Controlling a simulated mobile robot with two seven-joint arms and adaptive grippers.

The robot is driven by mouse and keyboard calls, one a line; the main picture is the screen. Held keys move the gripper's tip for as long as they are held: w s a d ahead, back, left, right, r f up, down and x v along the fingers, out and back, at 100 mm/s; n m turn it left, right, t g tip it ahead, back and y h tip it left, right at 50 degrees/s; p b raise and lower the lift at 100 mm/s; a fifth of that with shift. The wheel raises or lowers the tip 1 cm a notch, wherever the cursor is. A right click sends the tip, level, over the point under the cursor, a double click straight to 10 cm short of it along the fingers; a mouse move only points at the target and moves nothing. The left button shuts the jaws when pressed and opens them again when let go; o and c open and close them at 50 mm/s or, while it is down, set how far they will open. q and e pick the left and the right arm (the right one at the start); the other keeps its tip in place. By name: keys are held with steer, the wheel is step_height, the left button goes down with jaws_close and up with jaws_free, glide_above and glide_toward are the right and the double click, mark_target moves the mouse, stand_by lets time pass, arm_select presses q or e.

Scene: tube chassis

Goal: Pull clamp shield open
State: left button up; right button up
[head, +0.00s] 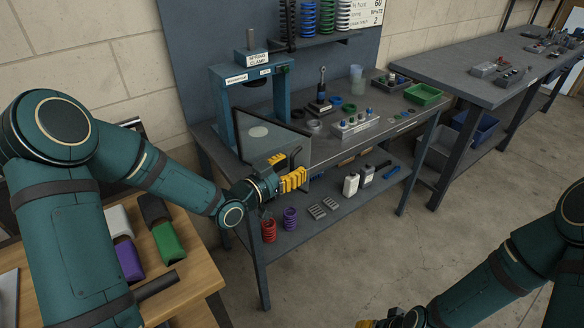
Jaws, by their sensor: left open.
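The spring clamp (224,98) is a blue press frame with white labels on the left part of the grey workbench. Its shield (268,140), a grey panel with a dark frame, stands upright in front of the frame's opening, slanting toward the right. A dark bent handle (296,156) shows at the shield's right side. My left gripper (293,178), with yellow fingers, is open at the bench's front edge, close to the handle; I cannot tell if it touches it. The gripper hides the shield's lower right part. My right gripper (378,323) is only partly visible at the bottom edge.
A block with small parts (355,126), a dark tool stand (320,103) and a green bin (422,94) stand on the bench to the right. Red (269,230) and purple springs and white bottles are on the lower shelf. A wooden table (190,270) is at lower left.

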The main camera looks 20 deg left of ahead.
arm_select(q)
steer(key=shift+w+d, duration=0.1)
steer(key=shift+w, duration=0.05)
jaws_close()
steer(key=shift+m+g+h, duration=0.6)
steer(key=shift+m+h, duration=0.1)
steer(key=shift+h, duration=0.2)
steer(key=v, duration=0.5)
steer(key=shift+s+a+p, duration=0.2)
steer(key=shift+s+p, duration=0.1)
steer(key=shift+p, duration=0.05)
